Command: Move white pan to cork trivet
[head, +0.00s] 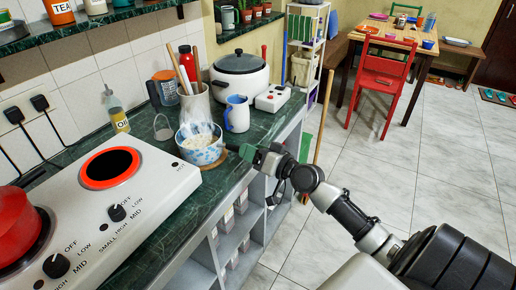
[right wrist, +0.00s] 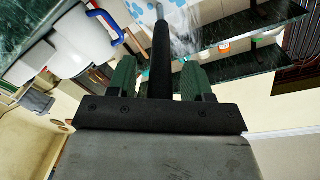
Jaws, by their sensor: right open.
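In the head view my right gripper (head: 252,155) is at the pan's right, over the counter edge. My left gripper is out of view.
The stove (head: 150,205) has a bare burner with an orange ring (head: 110,167) and a red pot (head: 14,222) on another burner. A blue-and-white pitcher (head: 238,115), utensil holder (head: 196,108) and white cooker (head: 240,78) stand close behind the pan.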

